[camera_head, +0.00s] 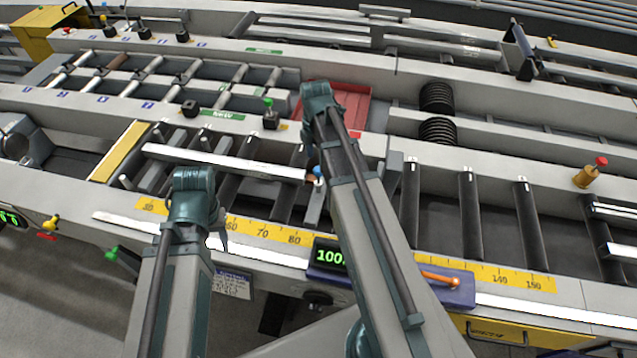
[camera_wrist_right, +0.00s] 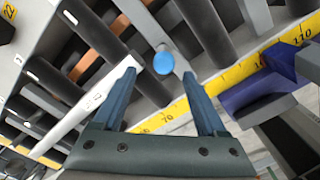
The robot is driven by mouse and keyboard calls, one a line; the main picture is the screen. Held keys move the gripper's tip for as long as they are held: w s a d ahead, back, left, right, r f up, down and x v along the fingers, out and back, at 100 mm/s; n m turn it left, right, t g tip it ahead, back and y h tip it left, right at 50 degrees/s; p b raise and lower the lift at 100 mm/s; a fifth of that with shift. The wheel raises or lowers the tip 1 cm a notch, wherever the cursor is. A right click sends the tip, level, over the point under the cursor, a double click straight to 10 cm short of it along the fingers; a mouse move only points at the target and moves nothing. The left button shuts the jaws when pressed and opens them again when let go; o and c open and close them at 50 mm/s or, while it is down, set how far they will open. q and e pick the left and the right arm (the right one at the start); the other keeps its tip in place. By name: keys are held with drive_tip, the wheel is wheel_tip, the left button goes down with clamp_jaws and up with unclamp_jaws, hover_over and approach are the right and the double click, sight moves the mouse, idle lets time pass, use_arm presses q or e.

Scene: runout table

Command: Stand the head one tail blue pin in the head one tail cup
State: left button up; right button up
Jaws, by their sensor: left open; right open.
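A round blue top (camera_head: 318,171), likely the blue pin, shows beside my right forearm over the rollers. In the right wrist view the blue top (camera_wrist_right: 164,62) lies between the fingertips of my right gripper (camera_wrist_right: 160,73), seen from above. The fingers are apart and do not visibly touch it. Small black cups (camera_head: 190,108) stand on the middle rail. I cannot tell which is the head one tail cup.
A green-topped pin (camera_head: 268,103) stands in a black cup on the middle rail. A pale bar (camera_head: 225,162) lies across the rollers. A red tray (camera_head: 352,102) is behind my right wrist. A blue block with an orange lever (camera_head: 445,288) sits on the front rail.

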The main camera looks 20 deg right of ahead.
sight(318, 169)
drive_tip(key=shift+f, duration=0.1)
drive_tip(key=f+b, duration=0.5)
drive_tip(key=shift+s+d, duration=0.2)
drive_tip(key=shift+s, duration=0.05)
clamp_jaws()
